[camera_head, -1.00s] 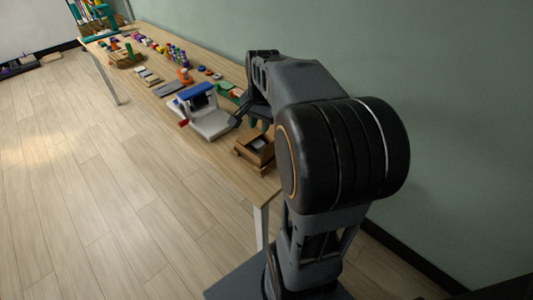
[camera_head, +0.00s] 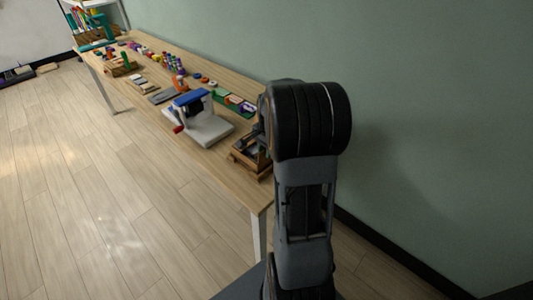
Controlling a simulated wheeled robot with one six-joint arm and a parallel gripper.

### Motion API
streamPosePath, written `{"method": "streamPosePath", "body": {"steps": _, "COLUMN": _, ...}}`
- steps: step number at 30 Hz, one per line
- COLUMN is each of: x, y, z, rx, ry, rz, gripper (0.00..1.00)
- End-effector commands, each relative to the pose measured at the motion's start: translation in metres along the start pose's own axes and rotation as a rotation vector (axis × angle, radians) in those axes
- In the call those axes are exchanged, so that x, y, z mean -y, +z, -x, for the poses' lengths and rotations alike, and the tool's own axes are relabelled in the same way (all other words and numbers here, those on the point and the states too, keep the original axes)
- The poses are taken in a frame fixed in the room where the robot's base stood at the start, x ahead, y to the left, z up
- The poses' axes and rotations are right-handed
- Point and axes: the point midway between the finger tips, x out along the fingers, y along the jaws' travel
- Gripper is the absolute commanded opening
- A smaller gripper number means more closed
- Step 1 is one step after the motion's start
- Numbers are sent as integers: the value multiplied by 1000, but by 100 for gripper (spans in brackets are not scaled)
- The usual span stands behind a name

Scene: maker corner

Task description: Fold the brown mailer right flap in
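The brown mailer (camera_head: 238,155) is a small open box near the front right end of the wooden table. Its right side is largely hidden by my arm, so I cannot make out the right flap clearly. My gripper (camera_head: 261,141) is at the mailer, low over its right part, mostly hidden behind my own arm. I cannot see whether its fingers are apart, or whether they touch a flap.
A white and blue device with a red handle (camera_head: 205,127) stands just left of the mailer. A green tray (camera_head: 230,102) lies behind it by the wall. Several small coloured items and a wooden holder (camera_head: 122,68) fill the far table. The table's front edge (camera_head: 215,172) is clear.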

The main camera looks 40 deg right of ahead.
Motion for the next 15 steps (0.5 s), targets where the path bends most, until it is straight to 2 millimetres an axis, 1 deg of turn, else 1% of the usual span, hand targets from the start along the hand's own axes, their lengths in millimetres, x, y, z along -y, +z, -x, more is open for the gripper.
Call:
{"method": "streamPosePath", "body": {"steps": 1, "x": 0, "y": 0, "z": -5, "rx": 2, "ry": 2, "rz": 0, "gripper": 28}}
{"method": "streamPosePath", "body": {"steps": 6, "x": 0, "y": 0, "z": -13, "rx": 0, "ry": 0, "rz": 0, "gripper": 28}}
{"method": "streamPosePath", "body": {"steps": 15, "x": 0, "y": 0, "z": -14, "rx": 0, "ry": 0, "rz": 0, "gripper": 28}}
